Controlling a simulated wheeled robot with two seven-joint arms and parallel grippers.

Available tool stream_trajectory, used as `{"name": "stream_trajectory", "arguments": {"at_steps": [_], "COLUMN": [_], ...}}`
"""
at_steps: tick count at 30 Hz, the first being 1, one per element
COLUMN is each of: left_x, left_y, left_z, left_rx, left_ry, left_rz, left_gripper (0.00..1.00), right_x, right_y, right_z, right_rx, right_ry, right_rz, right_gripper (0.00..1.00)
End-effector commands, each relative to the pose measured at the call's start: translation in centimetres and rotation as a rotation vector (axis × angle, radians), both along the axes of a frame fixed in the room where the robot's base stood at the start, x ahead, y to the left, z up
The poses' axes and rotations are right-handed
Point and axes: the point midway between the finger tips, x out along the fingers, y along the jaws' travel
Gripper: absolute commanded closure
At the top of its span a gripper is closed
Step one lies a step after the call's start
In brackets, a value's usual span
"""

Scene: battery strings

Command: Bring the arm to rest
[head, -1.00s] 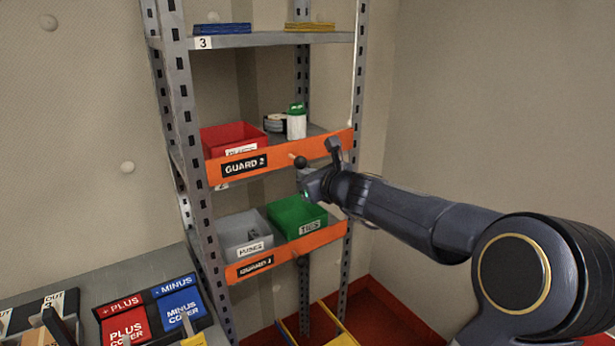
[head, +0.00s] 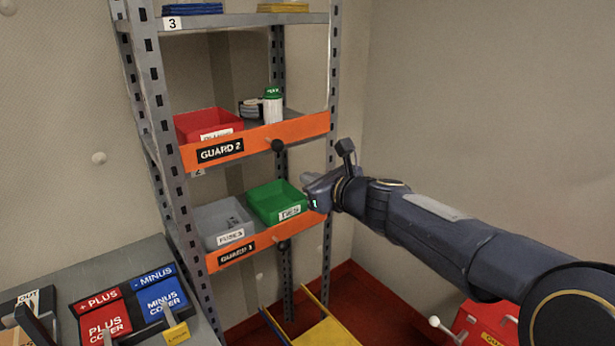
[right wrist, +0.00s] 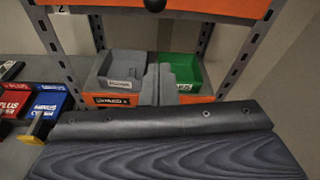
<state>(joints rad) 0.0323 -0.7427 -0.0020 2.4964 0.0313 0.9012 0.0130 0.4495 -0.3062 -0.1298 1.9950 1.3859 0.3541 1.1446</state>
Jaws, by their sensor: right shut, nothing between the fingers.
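My right arm reaches in from the right in the head view. Its gripper (head: 312,190) is shut and empty, just right of the green TIES bin (head: 275,203) on the GUARD 1 shelf. In the right wrist view the closed fingers (right wrist: 158,82) show in front of the grey FUSES bin (right wrist: 122,68) and the green bin (right wrist: 190,75). The view overlaps them, and I cannot tell if the fingertips touch a bin. My left gripper is not in view.
The metal shelf rack (head: 165,130) has orange guard bars (head: 300,130). A red bin (head: 208,125) and a white bottle (head: 272,108) stand on the GUARD 2 shelf. PLUS and MINUS covers lie on the bench (head: 130,270) at left. A yellow frame (head: 325,330) stands low on the red floor.

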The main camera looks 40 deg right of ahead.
Motion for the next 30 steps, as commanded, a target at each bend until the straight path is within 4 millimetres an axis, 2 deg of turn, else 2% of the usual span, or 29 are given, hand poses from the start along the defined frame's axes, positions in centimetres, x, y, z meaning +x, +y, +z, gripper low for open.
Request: {"name": "stream_trajectory", "arguments": {"at_steps": [13, 16, 17, 20, 21, 23, 24, 27, 30], "left_x": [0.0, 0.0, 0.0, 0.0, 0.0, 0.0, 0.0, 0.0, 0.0], "left_y": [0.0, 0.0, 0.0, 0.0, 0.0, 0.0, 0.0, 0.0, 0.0], "left_z": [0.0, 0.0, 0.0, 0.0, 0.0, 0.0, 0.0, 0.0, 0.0], "left_rx": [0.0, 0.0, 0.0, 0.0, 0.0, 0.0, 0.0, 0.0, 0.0], "left_ry": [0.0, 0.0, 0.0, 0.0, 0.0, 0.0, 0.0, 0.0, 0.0], "left_rz": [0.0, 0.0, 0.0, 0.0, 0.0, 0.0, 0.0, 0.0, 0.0], "left_gripper": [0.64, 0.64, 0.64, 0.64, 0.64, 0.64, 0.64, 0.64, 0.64], "right_x": [0.0, -0.1, -0.3, -1.4, -2.2, -4.0, -5.5, -9.8, -14.0], "right_y": [0.1, 1.8, 2.8, 7.9, 10.5, 14.4, 16.8, 21.3, 23.6], "right_z": [0.0, -0.1, -0.2, -1.1, -1.8, -3.4, -4.6, -8.2, -11.9], "right_rx": [-0.005, -0.081, -0.13, -0.385, -0.524, -0.752, -0.912, -1.306, -1.657], "right_ry": [0.001, 0.016, 0.024, 0.061, 0.075, 0.088, 0.09, 0.074, 0.04], "right_rz": [0.004, 0.068, 0.11, 0.321, 0.436, 0.621, 0.749, 1.065, 1.347], "right_gripper": [1.0, 1.0, 1.0, 1.0, 1.0, 1.0, 1.0, 1.0, 1.0]}}
